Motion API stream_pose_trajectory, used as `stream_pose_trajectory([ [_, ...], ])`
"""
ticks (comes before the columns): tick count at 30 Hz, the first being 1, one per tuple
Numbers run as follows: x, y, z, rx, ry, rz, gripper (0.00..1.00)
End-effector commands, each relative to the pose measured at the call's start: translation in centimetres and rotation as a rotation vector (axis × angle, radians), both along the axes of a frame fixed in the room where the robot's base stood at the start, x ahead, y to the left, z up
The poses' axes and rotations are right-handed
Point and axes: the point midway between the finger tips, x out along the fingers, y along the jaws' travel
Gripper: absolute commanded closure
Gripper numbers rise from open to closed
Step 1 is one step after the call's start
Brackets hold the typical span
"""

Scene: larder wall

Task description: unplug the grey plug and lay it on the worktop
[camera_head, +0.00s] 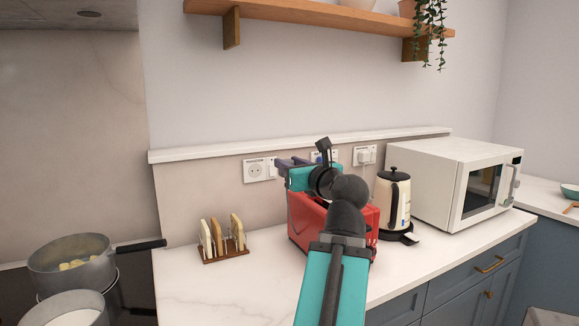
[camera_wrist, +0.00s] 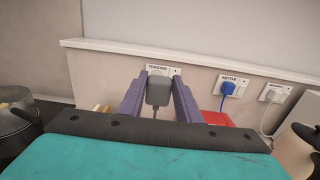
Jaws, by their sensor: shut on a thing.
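The grey plug (camera_wrist: 157,91) is between the two purple fingers of my gripper (camera_wrist: 160,84) in the wrist view, its cord hanging down. My gripper is shut on it. In the head view my gripper (camera_head: 284,163) is above the red toaster (camera_head: 304,222), and the plug is hidden there. The toaster socket (camera_head: 256,170) shows open and empty in the head view. The plug covers much of that socket in the wrist view. The white marbled worktop (camera_head: 196,284) runs below the sockets.
A toast rack (camera_head: 225,257) stands left of the toaster. A cream kettle (camera_head: 391,207) and white microwave (camera_head: 432,184) stand right. A blue plug (camera_wrist: 228,88) and a white plug (camera_wrist: 270,94) sit in other sockets. Pots stand at far left. The worktop's front left is clear.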

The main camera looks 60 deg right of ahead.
Motion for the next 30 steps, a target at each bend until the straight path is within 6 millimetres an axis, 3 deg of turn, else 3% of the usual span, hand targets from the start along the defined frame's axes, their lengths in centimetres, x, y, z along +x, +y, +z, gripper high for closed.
stream_pose_trajectory([
  [30, -1.7, 1.2, 0.0, -0.001, -0.001, -0.001, 0.96],
])
